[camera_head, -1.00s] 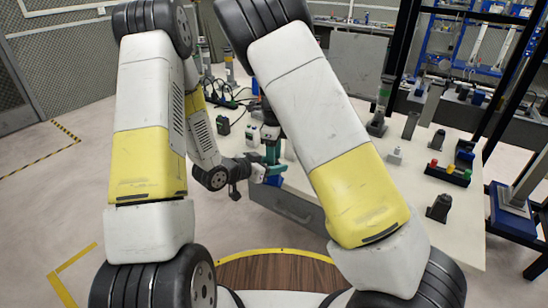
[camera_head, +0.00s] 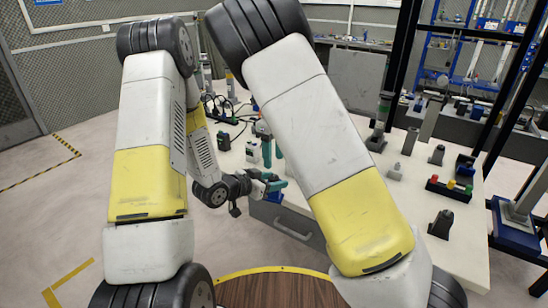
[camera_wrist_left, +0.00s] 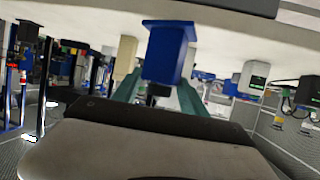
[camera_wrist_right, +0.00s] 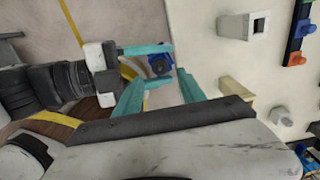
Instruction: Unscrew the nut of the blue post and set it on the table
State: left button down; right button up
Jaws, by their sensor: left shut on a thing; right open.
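The blue post (camera_wrist_left: 168,52) is a blue block with a wider flange in the left wrist view. My left gripper (camera_head: 272,183) is shut on it, with the post between its teal fingers. In the right wrist view the post (camera_wrist_right: 160,64) appears as a blue piece with a dark round middle. It is held off the table's front edge. The right gripper also shows in the head view (camera_head: 270,143). I cannot make out the nut clearly.
The pale table (camera_head: 345,215) has bare room at its front right. A dark tray with coloured knobs (camera_head: 450,188), a grey block (camera_head: 396,171) and a black holder (camera_head: 440,222) stand on its right side. A dark charger-like box (camera_head: 224,141) and cables lie at the back left.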

notch_tip(320, 180, down, 7)
jog(key=shift+r, duration=0.1)
dwell(0.3)
grip_shut()
jog(key=shift+n, duration=1.7)
jog(key=shift+o, duration=0.4)
grip_release()
